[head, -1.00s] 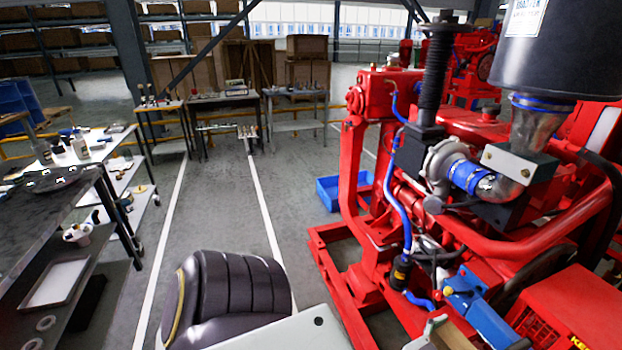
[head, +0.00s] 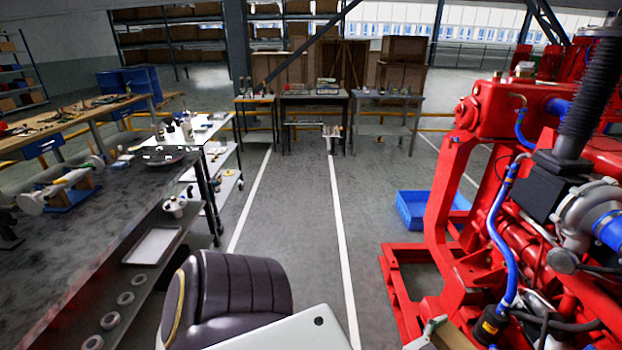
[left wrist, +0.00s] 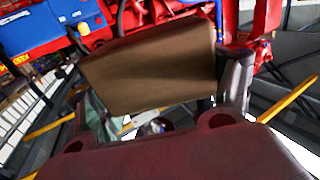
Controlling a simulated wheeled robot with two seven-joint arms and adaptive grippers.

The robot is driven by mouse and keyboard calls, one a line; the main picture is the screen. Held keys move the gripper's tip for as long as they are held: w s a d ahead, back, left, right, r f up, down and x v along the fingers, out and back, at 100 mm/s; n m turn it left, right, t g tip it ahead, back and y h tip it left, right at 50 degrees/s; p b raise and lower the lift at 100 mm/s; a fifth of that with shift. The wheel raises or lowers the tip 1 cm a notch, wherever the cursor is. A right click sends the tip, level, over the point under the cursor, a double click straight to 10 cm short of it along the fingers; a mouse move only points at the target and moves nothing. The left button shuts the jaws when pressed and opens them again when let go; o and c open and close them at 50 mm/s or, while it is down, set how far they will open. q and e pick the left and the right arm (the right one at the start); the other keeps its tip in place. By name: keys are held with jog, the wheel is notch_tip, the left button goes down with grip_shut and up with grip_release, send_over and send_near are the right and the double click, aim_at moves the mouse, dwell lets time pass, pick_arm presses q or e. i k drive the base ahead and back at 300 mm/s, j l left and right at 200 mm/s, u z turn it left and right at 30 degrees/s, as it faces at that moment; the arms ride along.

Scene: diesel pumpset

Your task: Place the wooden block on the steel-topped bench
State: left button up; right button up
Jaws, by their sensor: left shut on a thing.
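The wooden block (left wrist: 150,68) is brown and held between the fingers of my left gripper (left wrist: 165,84), which is shut on it. In the head view only a small part of the block (head: 456,337) shows at the bottom edge, beside a pale finger of the left gripper (head: 432,330). The steel-topped bench (head: 105,192) stands at the left of the head view, with a dark, worn top. The block is well to the right of the bench and apart from it. My right gripper is not in view.
The red diesel pumpset (head: 455,200) fills the right side, with a blue crate (head: 410,210) beside it. The bench bears tools, and a white tray (head: 152,246) and several rings lie on its lower shelf. A wheeled cart (head: 215,160) stands behind. The floor between is clear.

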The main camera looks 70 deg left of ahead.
aim_at(75, 260)
jog(key=i+j+u, duration=0.1)
jog(key=j+u, duration=0.3)
jog(key=i+j+u, duration=0.1)
jog(key=u, duration=0.35)
jog(key=i+j+u, duration=0.2)
jog(key=u, duration=0.2)
jog(key=i+j+u, duration=0.2)
jog(key=u, duration=0.25)
jog(key=i+j+u, duration=0.1)
jog(key=u, duration=0.3)
jog(key=i+u, duration=0.3)
jog(key=u, duration=0.15)
jog(key=i+l+u, duration=0.15)
jog(key=u, duration=0.25)
jog(key=i+l+u, duration=0.1)
jog(key=u, duration=0.35)
jog(key=i+l+u, duration=0.1)
jog(key=l+u, duration=0.3)
jog(key=j, duration=0.05)
